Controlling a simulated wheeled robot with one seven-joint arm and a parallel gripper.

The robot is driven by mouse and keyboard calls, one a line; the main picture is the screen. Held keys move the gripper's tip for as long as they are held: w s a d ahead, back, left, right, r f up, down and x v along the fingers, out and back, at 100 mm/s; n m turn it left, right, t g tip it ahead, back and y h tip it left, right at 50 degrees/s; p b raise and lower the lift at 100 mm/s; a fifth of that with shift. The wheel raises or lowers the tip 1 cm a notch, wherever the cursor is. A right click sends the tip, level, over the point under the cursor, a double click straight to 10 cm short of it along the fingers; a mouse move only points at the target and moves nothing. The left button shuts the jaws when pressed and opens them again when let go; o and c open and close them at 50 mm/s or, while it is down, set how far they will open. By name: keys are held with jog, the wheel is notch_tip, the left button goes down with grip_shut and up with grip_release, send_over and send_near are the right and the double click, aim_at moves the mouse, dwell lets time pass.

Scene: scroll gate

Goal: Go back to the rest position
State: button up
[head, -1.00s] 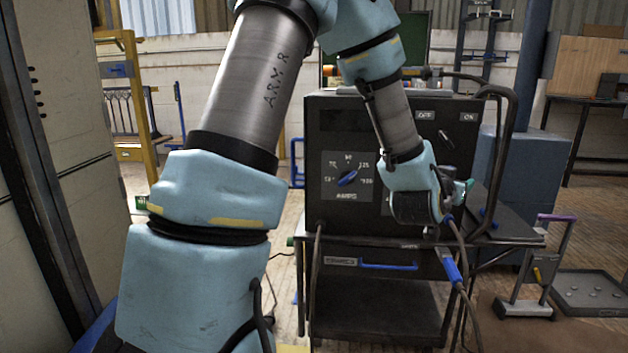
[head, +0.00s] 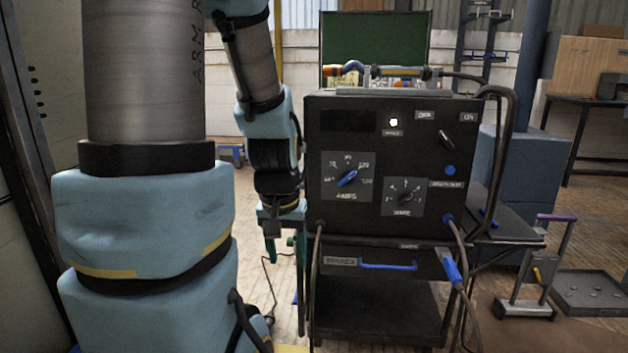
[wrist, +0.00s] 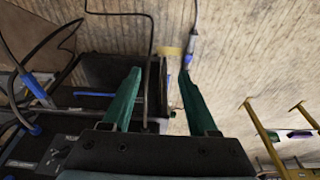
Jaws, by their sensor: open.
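My gripper (head: 284,252) hangs pointing down just left of the black welding machine (head: 330,215) in the head view. In the wrist view its two green fingers (wrist: 155,98) stand wide apart with nothing between them. The machine's front shows an amps dial (head: 347,179) with a blue pointer, a wire dial (head: 404,197), a dark switch (head: 446,140) at upper right and a lit indicator (head: 393,122). My upper arm covers the left part of the head view.
The machine stands on a cart with a blue-handled drawer (head: 388,266). Cables hang from its front, one with a blue connector (head: 452,271). A torch (head: 400,72) lies on top. A small wheeled stand (head: 540,270) and a grey tray (head: 592,292) are on the floor at right.

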jog(key=w+p+v, duration=0.2)
jog(key=p+v, duration=2)
jog(key=shift+w+a+r+g, duration=0.35)
jog(key=shift+a+r+g, duration=0.05)
jog(key=shift+r, duration=0.2)
